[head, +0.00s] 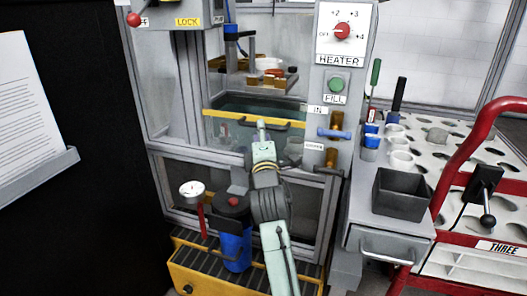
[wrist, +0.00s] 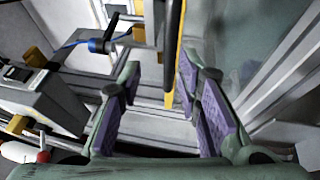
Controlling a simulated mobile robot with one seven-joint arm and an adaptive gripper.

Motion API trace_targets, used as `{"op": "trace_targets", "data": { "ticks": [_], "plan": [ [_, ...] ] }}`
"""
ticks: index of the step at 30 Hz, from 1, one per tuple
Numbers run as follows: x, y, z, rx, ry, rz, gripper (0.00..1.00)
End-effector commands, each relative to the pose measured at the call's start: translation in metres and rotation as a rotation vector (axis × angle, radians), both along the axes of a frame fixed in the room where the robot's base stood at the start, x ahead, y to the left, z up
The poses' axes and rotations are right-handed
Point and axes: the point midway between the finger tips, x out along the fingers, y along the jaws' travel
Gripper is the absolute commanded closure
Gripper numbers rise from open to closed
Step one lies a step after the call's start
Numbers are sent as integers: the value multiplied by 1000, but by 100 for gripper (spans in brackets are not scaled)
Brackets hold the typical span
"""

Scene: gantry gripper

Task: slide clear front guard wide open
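The clear front guard shows in the head view as a see-through pane with a yellow top edge (head: 228,115), standing across the machine's opening partway up. A dark handle (head: 283,126) runs along just below that edge. My gripper (head: 262,128) is in front of the handle's middle and hides part of it. In the wrist view my gripper (wrist: 160,78) is open, its purple-padded fingers apart. The dark handle bar (wrist: 174,45) and yellow edge (wrist: 169,98) appear between and beyond the fingertips. I cannot tell whether either finger touches the handle.
The heater panel (head: 343,35) and blue-handled valve (head: 335,133) stand right of the opening. A blue filter canister (head: 235,248) and gauge (head: 191,189) stand low left of my arm. A grey bin (head: 402,195) and red rail (head: 451,165) are at right.

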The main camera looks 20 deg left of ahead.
Motion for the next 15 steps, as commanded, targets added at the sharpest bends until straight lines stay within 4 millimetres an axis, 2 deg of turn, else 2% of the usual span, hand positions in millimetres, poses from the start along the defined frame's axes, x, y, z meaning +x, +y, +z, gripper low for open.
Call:
{"op": "trace_targets", "data": {
  "ticks": [15],
  "plan": [
    [-34,-14,-7,0,0,-1,69]
  ]
}}
